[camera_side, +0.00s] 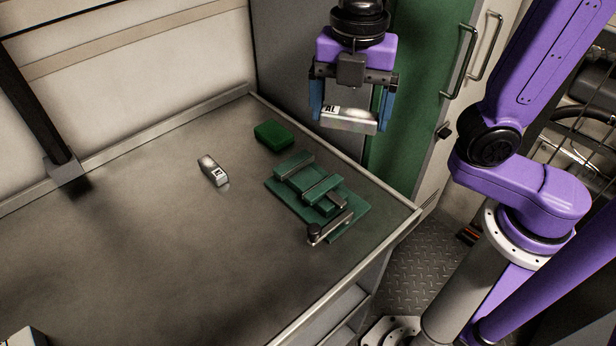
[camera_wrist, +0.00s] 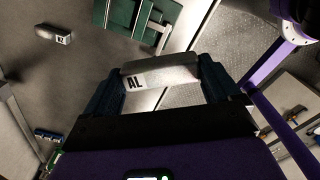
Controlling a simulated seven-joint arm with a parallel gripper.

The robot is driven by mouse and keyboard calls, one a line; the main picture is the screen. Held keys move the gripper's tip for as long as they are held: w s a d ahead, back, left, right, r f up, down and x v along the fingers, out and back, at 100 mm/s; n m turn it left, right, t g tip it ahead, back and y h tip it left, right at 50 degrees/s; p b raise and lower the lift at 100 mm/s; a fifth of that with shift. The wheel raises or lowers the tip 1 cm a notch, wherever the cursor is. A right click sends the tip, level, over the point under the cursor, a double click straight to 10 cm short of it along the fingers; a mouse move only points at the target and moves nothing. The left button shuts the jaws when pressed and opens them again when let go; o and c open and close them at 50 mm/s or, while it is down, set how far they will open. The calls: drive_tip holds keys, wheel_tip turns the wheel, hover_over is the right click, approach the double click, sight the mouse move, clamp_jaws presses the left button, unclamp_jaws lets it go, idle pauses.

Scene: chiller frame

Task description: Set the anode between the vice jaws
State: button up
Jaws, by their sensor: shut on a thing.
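My gripper (camera_side: 348,110) is shut on a silvery block labelled AL (camera_side: 347,121), held level in the air above the table's right edge. The block also shows between the fingers in the wrist view (camera_wrist: 161,77). The green vice (camera_side: 318,194) lies on the table below and a little left of my gripper, its jaws apart with a gap between them. Part of the vice shows at the top of the wrist view (camera_wrist: 137,20). A second silvery block (camera_side: 213,171) with a label, perhaps ZN, lies on the table left of the vice. It shows at the wrist view's upper left (camera_wrist: 54,34).
A dark green block (camera_side: 273,135) lies behind the vice. The grey table (camera_side: 150,250) is mostly clear at left and front, with a raised rim at the back. A green cabinet door (camera_side: 420,90) with handles stands behind my gripper. A dark post (camera_side: 40,120) stands at left.

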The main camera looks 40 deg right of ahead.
drive_tip(key=s+d+f+n, duration=0.3)
drive_tip(key=d+f+n, duration=0.15)
drive_tip(key=n, duration=0.65)
hover_over(308, 179)
drive_tip(key=f, duration=1)
drive_tip(key=shift+s+d, duration=0.15)
drive_tip(key=shift+s, duration=0.2)
drive_tip(key=shift+w+f, duration=0.35)
drive_tip(key=shift+f, duration=1.55)
drive_tip(key=shift+f, duration=0.1)
drive_tip(key=o, duration=0.9)
drive_tip(key=shift+c, duration=0.2)
